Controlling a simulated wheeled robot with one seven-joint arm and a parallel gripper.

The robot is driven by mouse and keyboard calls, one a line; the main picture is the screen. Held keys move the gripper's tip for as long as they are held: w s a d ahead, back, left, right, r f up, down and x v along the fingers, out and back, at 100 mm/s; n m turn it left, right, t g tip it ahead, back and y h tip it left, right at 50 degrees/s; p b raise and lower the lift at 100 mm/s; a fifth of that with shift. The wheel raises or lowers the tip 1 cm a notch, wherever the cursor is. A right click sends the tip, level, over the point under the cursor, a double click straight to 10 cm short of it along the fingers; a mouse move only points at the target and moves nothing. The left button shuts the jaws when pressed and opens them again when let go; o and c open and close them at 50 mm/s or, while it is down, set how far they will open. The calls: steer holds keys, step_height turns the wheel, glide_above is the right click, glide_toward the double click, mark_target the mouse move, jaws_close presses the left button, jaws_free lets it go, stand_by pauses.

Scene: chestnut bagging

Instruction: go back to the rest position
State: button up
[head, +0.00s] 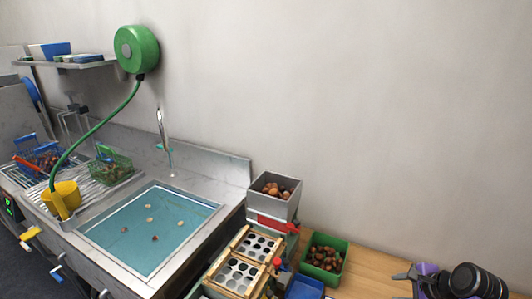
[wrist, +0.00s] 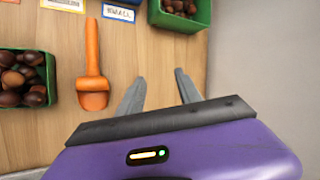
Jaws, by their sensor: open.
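My gripper (wrist: 158,92) is open and empty in the wrist view, its two grey fingers apart above the wooden worktop (wrist: 120,135). An orange scoop (wrist: 93,85) lies on the worktop to the left of the fingers, not touching them.
A green bin of chestnuts (wrist: 50,78) stands left of the scoop, and another green bin (wrist: 180,20) is at the top. The head view shows a grey hopper of chestnuts (head: 283,206), a wooden-framed sorting tray (head: 240,270) and a sink with water (head: 150,235).

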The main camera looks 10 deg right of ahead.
steer(key=s+a+r+n+t+b, duration=0.1)
steer(key=s+a+r+n+t, duration=0.1)
steer(key=s+a+n, duration=0.5)
steer(key=s+a+r+n+t+b, duration=0.1)
steer(key=s+a+r+n+t, duration=0.2)
steer(key=s, duration=1.5)
steer(key=s+a+r+n+t+h, duration=0.1)
steer(key=s+a+r+n+t, duration=0.2)
steer(key=s+a+r+n, duration=0.3)
steer(key=s+a+n, duration=0.5)
steer(key=s+a, duration=0.2)
steer(key=shift+s+r+b, duration=0.15)
steer(key=shift+s+b, duration=0.1)
steer(key=shift+b, duration=0.15)
steer(key=shift+c, duration=0.5)
